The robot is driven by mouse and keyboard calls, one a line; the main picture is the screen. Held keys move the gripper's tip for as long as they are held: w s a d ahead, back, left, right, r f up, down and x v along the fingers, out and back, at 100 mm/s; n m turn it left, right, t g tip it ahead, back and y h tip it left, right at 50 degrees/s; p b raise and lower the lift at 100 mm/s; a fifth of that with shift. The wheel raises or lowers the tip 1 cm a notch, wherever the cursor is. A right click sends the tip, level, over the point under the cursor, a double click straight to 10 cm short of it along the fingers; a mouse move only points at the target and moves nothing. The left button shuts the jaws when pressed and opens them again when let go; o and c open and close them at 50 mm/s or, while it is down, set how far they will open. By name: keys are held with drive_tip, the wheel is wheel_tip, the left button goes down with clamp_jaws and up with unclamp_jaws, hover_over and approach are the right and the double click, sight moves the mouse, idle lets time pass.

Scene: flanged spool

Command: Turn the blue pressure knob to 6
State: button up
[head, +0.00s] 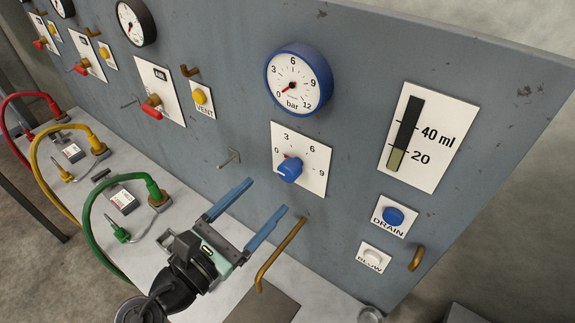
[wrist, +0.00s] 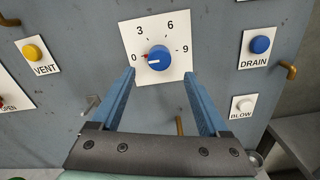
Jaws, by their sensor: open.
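The blue pressure knob (head: 289,170) sits on a white square plate (head: 313,178) marked 0, 3, 6 and 9 on the grey panel. In the wrist view the knob (wrist: 159,58) has its white line turned left, close to the 0. A red mark shows beside it. My gripper (head: 266,196) is open and empty, its two blue fingers pointing at the plate. In the wrist view the fingertips (wrist: 160,72) lie left and right of the knob, slightly below it. The fingers appear short of the knob, not touching it.
A blue-rimmed bar gauge (head: 298,80) above has its needle near 0. The blue DRAIN button (head: 393,215), white BLOW button (head: 373,257) and yellow VENT button (head: 199,96) flank the plate. A brass pipe (head: 280,254) stands below the knob, close to my gripper. A small hook (head: 229,158) is left.

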sight(285, 175)
drive_tip(key=p+x, duration=0.2)
drive_tip(key=x, duration=0.6)
drive_tip(key=shift+w+d, duration=0.1)
drive_tip(key=shift+w, duration=0.15)
clamp_jaws()
